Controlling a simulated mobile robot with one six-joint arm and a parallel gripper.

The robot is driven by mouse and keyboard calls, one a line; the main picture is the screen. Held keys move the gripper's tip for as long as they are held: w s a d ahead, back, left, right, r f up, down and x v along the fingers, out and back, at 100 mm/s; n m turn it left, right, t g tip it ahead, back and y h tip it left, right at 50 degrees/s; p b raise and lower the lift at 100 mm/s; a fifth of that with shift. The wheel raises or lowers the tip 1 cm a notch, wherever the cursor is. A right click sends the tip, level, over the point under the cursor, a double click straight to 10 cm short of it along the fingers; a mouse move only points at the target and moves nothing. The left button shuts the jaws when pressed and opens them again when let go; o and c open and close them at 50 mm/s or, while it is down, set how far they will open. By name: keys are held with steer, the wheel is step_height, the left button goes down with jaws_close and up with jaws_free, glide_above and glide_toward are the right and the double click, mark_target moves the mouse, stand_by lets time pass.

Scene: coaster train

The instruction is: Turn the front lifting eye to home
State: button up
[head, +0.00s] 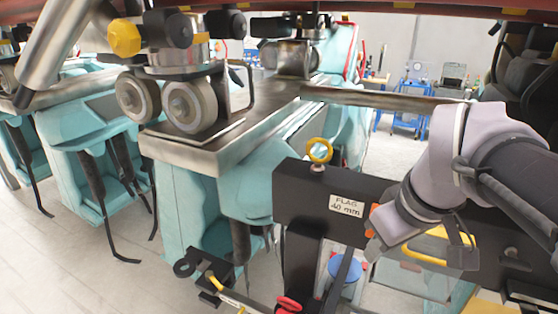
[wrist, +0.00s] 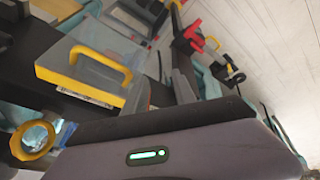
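A yellow lifting eye (head: 319,151) stands upright on a short stud on top of a dark beam (head: 290,190). Its ring opening faces the head camera. A yellow ring, apparently the same eye (wrist: 36,140), shows at the lower left of the wrist view. Only one eye is clear, and I see no home mark. In the wrist view my gripper (wrist: 161,88) has two dark fingers apart with nothing between them. The ring is left of the fingers, not touching them. In the head view my arm is right of the eye and its fingertips are hard to make out.
A white label reading "FLAG 40 mm" (head: 346,205) is on the beam. Teal train cars (head: 190,210) with wheel assemblies (head: 188,105) stand left. Red-handled clamps (head: 288,304) are below. Floor is open at left.

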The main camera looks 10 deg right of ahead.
steer(key=s+a+f+m+b, duration=0.1)
steer(key=a+f+b, duration=0.1)
steer(key=f, duration=0.3)
steer(key=s+a+f+m+b, duration=0.2)
steer(key=a+f+b, duration=0.1)
steer(key=f+b, duration=0.1)
steer(key=shift+s+f+t+y+b, duration=0.3)
steer(key=shift+f+t, duration=0.1)
steer(key=shift+f, duration=0.05)
